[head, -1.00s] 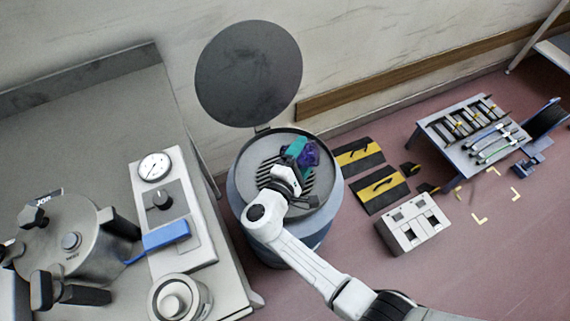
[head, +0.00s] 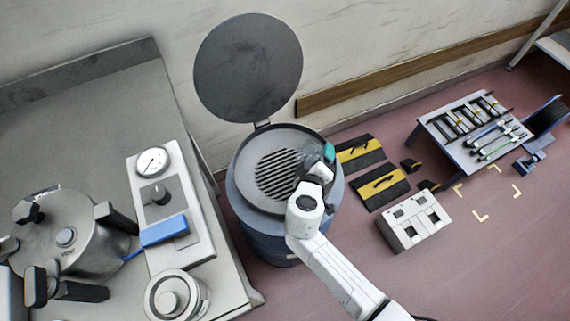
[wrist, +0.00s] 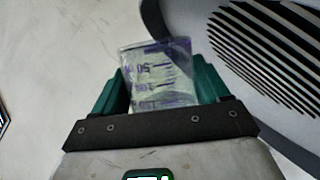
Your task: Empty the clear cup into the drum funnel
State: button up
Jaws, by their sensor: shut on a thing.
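The clear cup (wrist: 152,68) has purple graduation marks and is gripped between the teal fingers of my gripper (wrist: 160,88) in the wrist view. A small dark patch shows near its upper right; I cannot tell whether any contents are left. In the head view my gripper (head: 328,153) is over the right part of the drum funnel, near its rim, and the cup is mostly hidden or blurred there. The drum funnel (head: 262,150) is a grey round pan with a slotted grate, open on top of the blue-grey drum (head: 262,232). Its grate (wrist: 265,50) lies at the wrist view's upper right.
The drum's round lid (head: 247,68) stands raised behind it. A bench with a gauge panel (head: 150,215) and a metal pot (head: 65,265) is at left. Yellow-black floor plates (head: 380,188), a grey box (head: 415,222) and a tool table (head: 455,105) are at right.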

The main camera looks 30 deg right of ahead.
jog(key=shift+f+m+b, duration=0.3)
jog(key=shift+f+b, duration=0.15)
jog(key=shift+f, duration=0.2)
jog(key=shift+s+d+r+m+y, duration=0.1)
jog(key=shift+d+r+m+y, duration=0.1)
jog(key=shift+r+m+y, duration=0.4)
jog(key=shift+s+d+r+m+t+y+b, duration=0.3)
jog(key=shift+d+m+t+y, duration=0.1)
jog(key=shift+d+m, duration=0.15)
jog(key=shift+s+d+r+m+t+y+b, duration=0.3)
jog(key=shift+d+m+y, duration=0.15)
jog(key=shift+m, duration=0.2)
jog(key=shift+s+d+r+m+t+y, duration=0.2)
jog(key=shift+d+r+m+t+y, duration=0.1)
jog(key=shift+d+r+m+y, duration=0.25)
jog(key=shift+s+d+r+m+t+y, duration=0.2)
jog(key=shift+d+r+m+t+y, duration=0.1)
jog(key=shift+m, duration=0.35)
jog(key=shift+a+f, duration=0.1)
